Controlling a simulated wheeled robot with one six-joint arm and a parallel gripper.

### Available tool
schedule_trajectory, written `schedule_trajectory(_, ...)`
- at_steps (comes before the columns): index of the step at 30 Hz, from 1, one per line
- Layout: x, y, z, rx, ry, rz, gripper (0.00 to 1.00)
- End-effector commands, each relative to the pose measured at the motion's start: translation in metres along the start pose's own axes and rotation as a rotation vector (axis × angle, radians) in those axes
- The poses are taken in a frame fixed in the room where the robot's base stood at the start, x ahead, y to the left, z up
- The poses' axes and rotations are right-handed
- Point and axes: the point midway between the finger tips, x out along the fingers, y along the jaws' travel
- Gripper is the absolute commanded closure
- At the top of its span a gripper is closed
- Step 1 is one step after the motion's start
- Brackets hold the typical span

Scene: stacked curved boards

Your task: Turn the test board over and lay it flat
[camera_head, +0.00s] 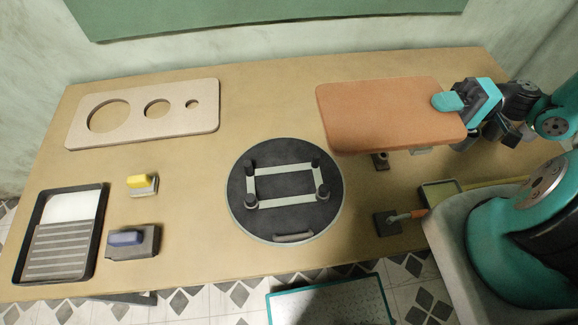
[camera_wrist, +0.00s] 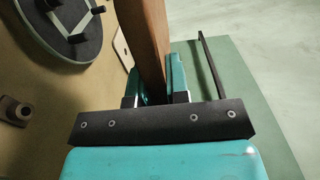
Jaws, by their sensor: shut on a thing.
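The test board is most likely the orange-brown rectangular board (camera_head: 385,112) with rounded corners, at the upper right of the head view. One broad face is turned to the head camera. My gripper (camera_head: 456,103) is shut on its right edge and appears to hold it above the table. In the wrist view the board (camera_wrist: 148,35) runs edge-on between the two teal fingers of my gripper (camera_wrist: 155,82). Its other face and the gap below it are hidden. A dark round stand (camera_head: 238,205) with a pale rectangular frame and several knobbed posts is left of and below the board.
A pale panel with three round holes (camera_head: 140,135) lies at the table's (camera_head: 255,95) back left. A dark tray (camera_head: 98,225), a yellow-topped block (camera_head: 142,182) and a blue-topped block (camera_head: 130,240) stand front left. Small fixtures (camera_head: 386,222) sit right of the stand. Tabletop behind the stand is clear.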

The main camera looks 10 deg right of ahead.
Motion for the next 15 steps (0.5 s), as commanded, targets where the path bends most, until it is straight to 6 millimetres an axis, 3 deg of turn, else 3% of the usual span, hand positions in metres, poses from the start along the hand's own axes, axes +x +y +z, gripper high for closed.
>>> schedule_trajectory(15, -0.0133, -0.0106, 0.0002, -0.002, 0.0, 0.0, 1.0)
